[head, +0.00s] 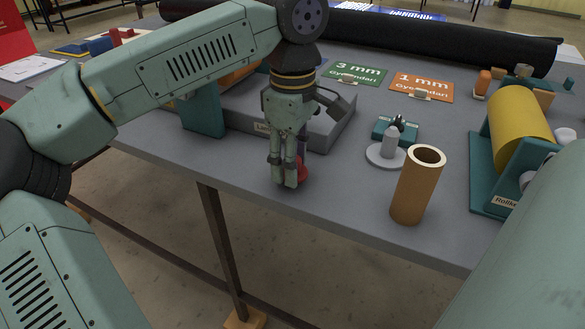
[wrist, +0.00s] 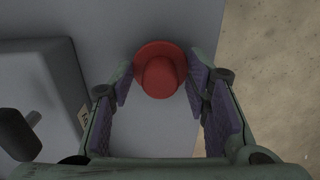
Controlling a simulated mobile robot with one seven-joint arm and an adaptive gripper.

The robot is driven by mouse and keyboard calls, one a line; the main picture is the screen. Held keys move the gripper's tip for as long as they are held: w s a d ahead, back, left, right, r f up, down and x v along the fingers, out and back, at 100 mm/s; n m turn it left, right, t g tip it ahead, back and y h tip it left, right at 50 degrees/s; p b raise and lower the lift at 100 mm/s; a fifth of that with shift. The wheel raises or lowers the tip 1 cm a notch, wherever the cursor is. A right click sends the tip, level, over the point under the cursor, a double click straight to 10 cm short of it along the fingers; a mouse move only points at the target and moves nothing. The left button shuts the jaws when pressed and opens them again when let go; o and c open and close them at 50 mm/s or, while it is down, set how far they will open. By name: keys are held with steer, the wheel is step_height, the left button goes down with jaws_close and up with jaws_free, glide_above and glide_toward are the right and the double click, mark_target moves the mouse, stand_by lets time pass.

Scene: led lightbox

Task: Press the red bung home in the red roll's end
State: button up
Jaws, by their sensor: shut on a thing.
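The red bung (wrist: 160,75) has a round flange and a narrower knob; in the wrist view it sits between the tips of my gripper's purple-padded fingers. In the head view the bung (head: 303,170) shows partly behind my gripper (head: 285,182), at the table's front edge. My gripper points down and is shut on the bung. I cannot make out a clearly red roll. An orange roll (head: 238,77) is mostly hidden behind my arm, by a teal stand (head: 204,112). Its end is hidden.
A grey box (head: 330,122) stands close behind my gripper. To the right are a pale bottle on a round base (head: 384,155), an upright brown tube (head: 415,190) and a yellow roll (head: 518,125) in a teal cradle. The table's front edge (head: 340,222) is near.

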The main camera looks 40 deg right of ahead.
steer(key=shift+r+p, duration=0.55)
steer(key=shift+r, duration=0.2)
steer(key=shift+r, duration=0.2)
steer(key=o, duration=0.7)
steer(key=shift+c, duration=0.2)
steer(key=c, duration=0.7)
steer(key=shift+o, duration=0.2)
steer(key=shift+r+p, duration=1.9)
steer(key=shift+r, duration=0.1)
steer(key=shift+f, duration=0.1)
